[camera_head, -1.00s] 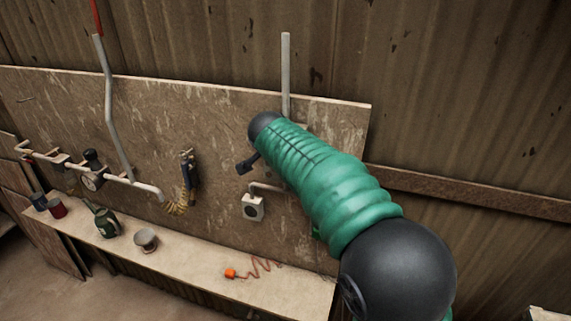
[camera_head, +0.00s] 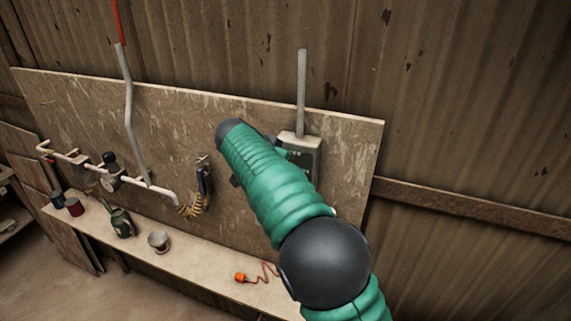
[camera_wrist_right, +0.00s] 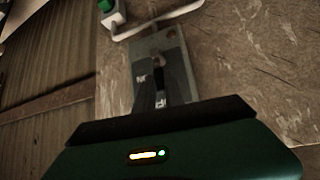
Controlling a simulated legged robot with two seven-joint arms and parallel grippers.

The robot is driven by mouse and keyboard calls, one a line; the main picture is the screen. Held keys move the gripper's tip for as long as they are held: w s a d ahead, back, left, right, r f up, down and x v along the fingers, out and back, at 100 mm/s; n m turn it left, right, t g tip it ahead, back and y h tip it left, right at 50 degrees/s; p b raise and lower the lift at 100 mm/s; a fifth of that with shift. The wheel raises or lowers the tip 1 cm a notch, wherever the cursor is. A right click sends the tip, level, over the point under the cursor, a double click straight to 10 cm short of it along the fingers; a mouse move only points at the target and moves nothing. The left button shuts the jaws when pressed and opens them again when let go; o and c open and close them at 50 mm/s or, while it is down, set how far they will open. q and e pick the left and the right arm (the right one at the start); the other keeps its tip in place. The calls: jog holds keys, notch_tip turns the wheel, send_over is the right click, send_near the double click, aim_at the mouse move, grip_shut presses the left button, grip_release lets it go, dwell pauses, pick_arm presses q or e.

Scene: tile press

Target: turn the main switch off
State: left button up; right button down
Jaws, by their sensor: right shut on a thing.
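The main switch is a grey box (camera_head: 301,152) on the board below a vertical conduit; my right arm covers its lower left in the head view. The grey box also shows in the right wrist view (camera_wrist_right: 146,50), straight ahead and close, with a dark handle (camera_wrist_right: 159,76) on its front. My right gripper (camera_wrist_right: 162,97) is at the handle, shut on it; its fingertips are dark and partly hidden by the gripper body. In the head view that gripper is mostly hidden behind my green forearm. My left gripper is in neither view.
A small box with a green button (camera_wrist_right: 107,6) is beside the switch in the right wrist view. Pipes with a gauge (camera_head: 110,183) run at left.

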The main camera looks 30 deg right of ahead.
jog(key=shift+s+a+f, duration=0.1)
jog(key=shift+f, duration=0.25)
jog(key=c, duration=1.6)
grip_release()
jog(key=shift+o, duration=0.8)
jog(key=shift+w+r, duration=0.1)
jog(key=shift+w, duration=0.2)
jog(key=b+v, duration=0.3)
jog(key=v, duration=1.3)
jog(key=shift+a+r+b, duration=0.2)
jog(key=shift+a+b, duration=0.1)
jog(key=shift+a, duration=0.15)
jog(key=shift+d, duration=0.2)
